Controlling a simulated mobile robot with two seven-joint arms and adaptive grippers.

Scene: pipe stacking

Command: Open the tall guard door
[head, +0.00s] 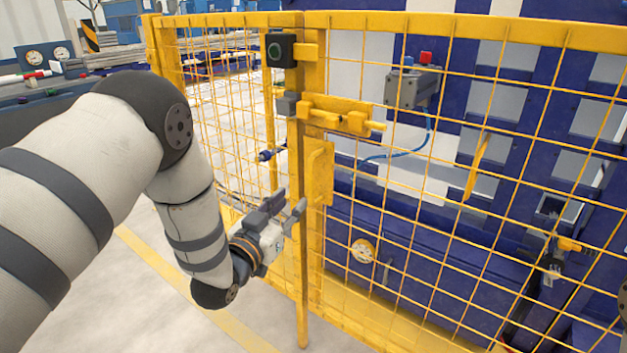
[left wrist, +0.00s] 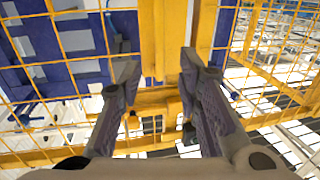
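The tall guard door (head: 470,32) is a yellow frame with wire mesh at the right of the head view. It stands against a yellow post (head: 302,270), with no clear gap showing. A yellow latch bolt (head: 345,115) lies across the upper part of this edge. A yellow handle plate (head: 320,172) is below it. My left gripper (head: 290,198) is open beside the post, just below and left of the handle plate. In the left wrist view its fingers (left wrist: 156,64) stand apart with yellow upright metal in line between them; contact cannot be told. My right gripper is not in view.
Another mesh fence panel (head: 215,110) runs off to the left. Blue machinery (head: 420,235) stands behind the door mesh. A bench (head: 45,118) is at far left. Pale floor (head: 165,260) lies open before the fence.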

